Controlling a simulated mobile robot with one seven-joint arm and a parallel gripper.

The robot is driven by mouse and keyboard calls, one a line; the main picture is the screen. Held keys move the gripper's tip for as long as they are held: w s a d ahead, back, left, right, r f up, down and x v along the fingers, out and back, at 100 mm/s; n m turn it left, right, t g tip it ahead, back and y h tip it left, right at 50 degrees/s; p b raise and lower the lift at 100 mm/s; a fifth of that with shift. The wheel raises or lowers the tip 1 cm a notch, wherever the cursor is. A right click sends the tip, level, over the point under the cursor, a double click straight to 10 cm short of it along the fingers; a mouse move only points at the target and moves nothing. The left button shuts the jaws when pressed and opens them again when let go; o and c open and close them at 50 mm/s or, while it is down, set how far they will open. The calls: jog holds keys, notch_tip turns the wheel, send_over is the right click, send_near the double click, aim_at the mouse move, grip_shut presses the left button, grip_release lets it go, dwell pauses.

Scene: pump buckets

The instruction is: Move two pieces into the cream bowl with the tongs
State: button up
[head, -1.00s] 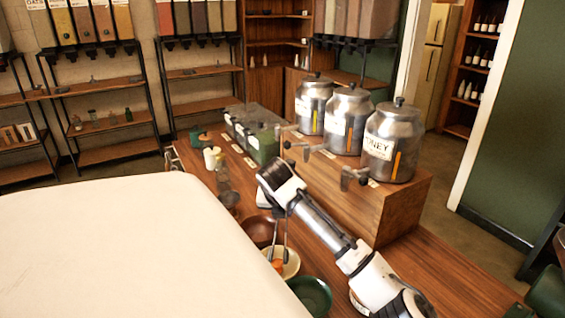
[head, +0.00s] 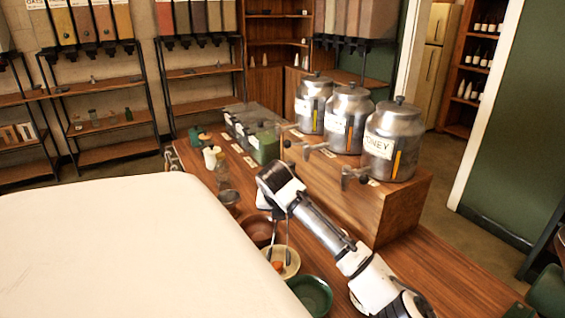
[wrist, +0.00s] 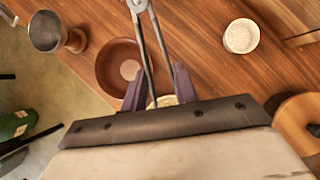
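My gripper (head: 280,212) holds the metal tongs (head: 287,236), which hang down over the cream bowl (head: 293,269). An orange piece (head: 277,265) shows at the bowl, close to the tong tips; I cannot tell whether the tips touch it. In the wrist view the dark fingers of my gripper (wrist: 159,88) stand on both sides of the tongs (wrist: 148,35). The cream bowl (wrist: 165,101) is mostly hidden there behind the gripper.
A green bowl (head: 312,294) stands in front of the cream bowl. Metal jars (head: 391,140) stand on a raised wooden block (head: 400,212) at the right.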

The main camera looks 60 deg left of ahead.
jog(key=shift+r, duration=0.2)
notch_tip(320, 180, up, 10)
jog(key=p, duration=0.6)
jog(key=shift+f, duration=0.2)
dwell(0.6)
dwell(0.5)
